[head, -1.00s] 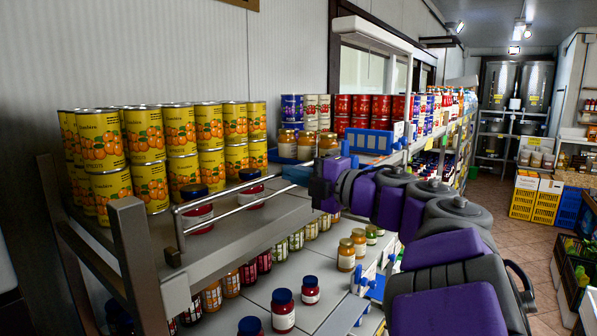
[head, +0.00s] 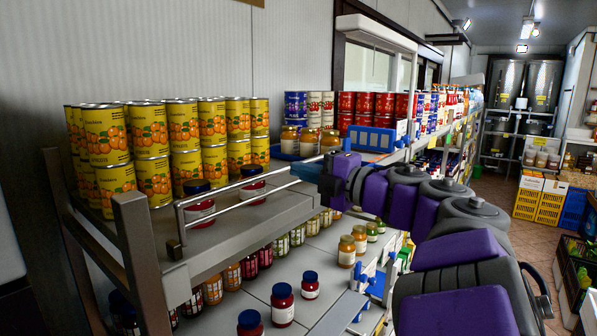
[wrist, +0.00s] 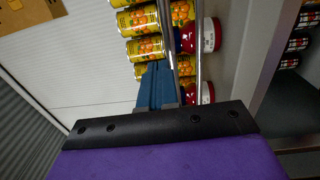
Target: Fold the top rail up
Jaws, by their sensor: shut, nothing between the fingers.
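The top rail (head: 232,187) is a thin metal frame with two parallel bars, along the front edge of the top shelf (head: 215,236). Its near end post stands on the shelf edge, and its bars run back toward my gripper (head: 322,180). In the wrist view the rail's bars (wrist: 198,55) run up from just beyond my gripper (wrist: 172,105). My gripper is shut with nothing held, at the rail's far end. I cannot tell whether it touches the rail.
Yellow cans (head: 152,135) are stacked on the top shelf, with red jars (head: 199,203) just behind the rail.

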